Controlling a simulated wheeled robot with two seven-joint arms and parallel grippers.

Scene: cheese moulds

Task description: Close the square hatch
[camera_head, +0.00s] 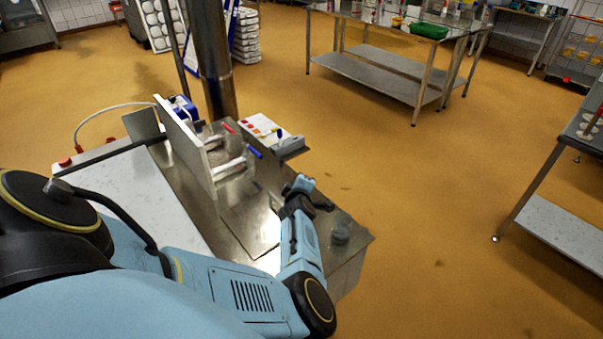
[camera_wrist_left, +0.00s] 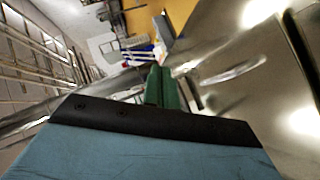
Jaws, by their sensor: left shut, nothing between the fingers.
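A steel worktop (camera_head: 327,222) lies in front of me in the head view. A flat, square-looking plate (camera_head: 243,222) with dark seams lies in it. A pale upright panel (camera_head: 183,142) stands on edge to its left. I cannot tell for sure which of the two is the square hatch. My left gripper (camera_head: 308,190) is over the worktop, to the right of the panel and the plate. In the left wrist view its green fingers (camera_wrist_left: 162,88) are together and empty, with shiny steel (camera_wrist_left: 235,45) to their right. My right gripper is not in view.
Pale bars (camera_head: 229,166) and red- and blue-ended tools (camera_head: 254,152) are beside the panel. A small tray (camera_head: 270,132) juts out at the back. A steel column (camera_head: 212,60) rises behind. Open floor lies to the right.

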